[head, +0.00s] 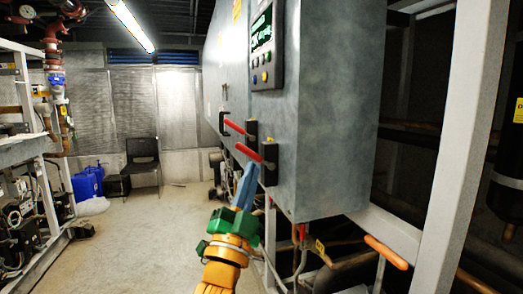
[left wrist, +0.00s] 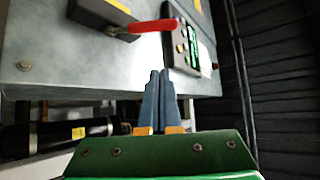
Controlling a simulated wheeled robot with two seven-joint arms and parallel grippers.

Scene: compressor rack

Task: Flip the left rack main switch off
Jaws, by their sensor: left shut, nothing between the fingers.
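Two red switch levers stick out from the grey cabinet in the head view: a farther one (head: 234,127) and a nearer one (head: 248,152). Each points left from a dark mount. My left gripper (head: 249,168) has blue fingers and a green body. Its fingers are shut and empty, with the tips just below the nearer red lever. In the left wrist view, a red lever (left wrist: 153,26) lies level beyond the fingertips (left wrist: 160,72), its dark mount to the left. I cannot tell whether the fingers touch it. My right gripper is not in view.
The grey cabinet (head: 335,120) carries a control panel (head: 264,45) above the levers. A pale rack post (head: 462,150) stands at right, with pipes behind. A chair (head: 143,160) and blue containers (head: 88,182) stand at the back left. The floor at left centre is clear.

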